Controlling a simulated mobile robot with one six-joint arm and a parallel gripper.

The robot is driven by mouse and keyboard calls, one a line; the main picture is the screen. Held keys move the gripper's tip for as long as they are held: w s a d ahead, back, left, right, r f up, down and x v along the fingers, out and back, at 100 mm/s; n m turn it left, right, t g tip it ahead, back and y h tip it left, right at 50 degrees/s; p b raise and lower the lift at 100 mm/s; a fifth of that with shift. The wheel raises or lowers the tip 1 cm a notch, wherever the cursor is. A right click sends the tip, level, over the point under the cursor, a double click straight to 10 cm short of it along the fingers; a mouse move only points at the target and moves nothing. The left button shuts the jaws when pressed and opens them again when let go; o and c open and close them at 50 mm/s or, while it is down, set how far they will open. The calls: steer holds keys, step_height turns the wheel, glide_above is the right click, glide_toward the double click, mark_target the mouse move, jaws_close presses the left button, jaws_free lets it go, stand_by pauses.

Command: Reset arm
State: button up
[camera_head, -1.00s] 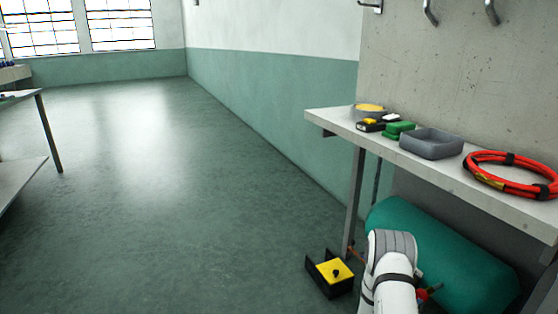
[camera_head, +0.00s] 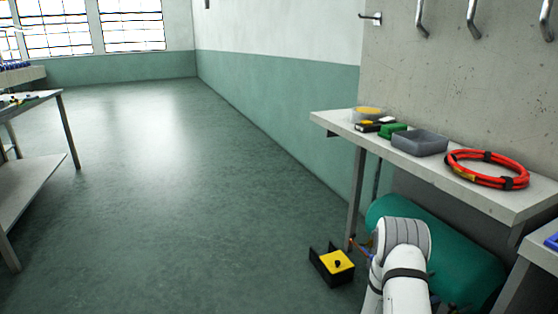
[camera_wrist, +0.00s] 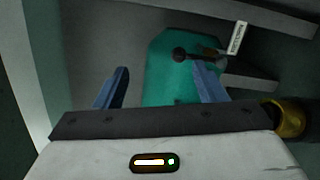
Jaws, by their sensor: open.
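My gripper (camera_wrist: 160,92) shows in the wrist view as two blue fingers spread wide apart, with nothing between them. Beyond the fingers is a teal tank (camera_wrist: 165,62), with a dark round knob (camera_wrist: 180,54) and a small white tag (camera_wrist: 238,37) near the right finger. In the head view, my white arm is at the bottom right, in front of the teal tank (camera_head: 455,250) under the wall bench. The gripper itself is hidden there.
The wall bench (camera_head: 450,185) holds a red cable coil (camera_head: 487,169), a grey tray (camera_head: 420,143), a green block (camera_head: 392,131) and other small items. A black and yellow box (camera_head: 332,265) sits on the floor left of my arm. A table (camera_head: 30,180) stands at left. The middle floor is clear.

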steer(key=s+a+r+m+g+y+p, duration=0.1)
steer(key=s+a+r+m+g+p, duration=0.25)
steer(key=r, duration=0.75)
steer(key=s+r+g+y+p, duration=0.2)
steer(key=s+r+p, duration=0.3)
steer(key=r, duration=0.5)
steer(key=s+a+r+m+g+y+p, duration=0.1)
steer(key=s+a+r+m+g+p, duration=0.3)
steer(key=r, duration=0.7)
steer(key=s+a+r+t+y+p, duration=0.2)
steer(key=s+a+r+y+p, duration=0.1)
steer(key=a+r+p, duration=0.4)
steer(key=s+a+r+n+t+y+p, duration=0.1)
steer(key=s+a+r+t+y+p, duration=0.2)
steer(key=a+r+p, duration=0.4)
steer(key=s+a+r+n+t+y+p, duration=0.1)
steer(key=s+a+r+y+p, duration=0.3)
steer(key=r, duration=1.1)
steer(key=a+t+y+p, duration=0.1)
steer(key=a+y+p, duration=0.2)
steer(key=a, duration=0.1)
steer(key=shift+s+a+r+t, duration=0.2)
steer(key=shift+s+r+t, duration=0.05)
steer(key=shift+s+t, duration=0.15)
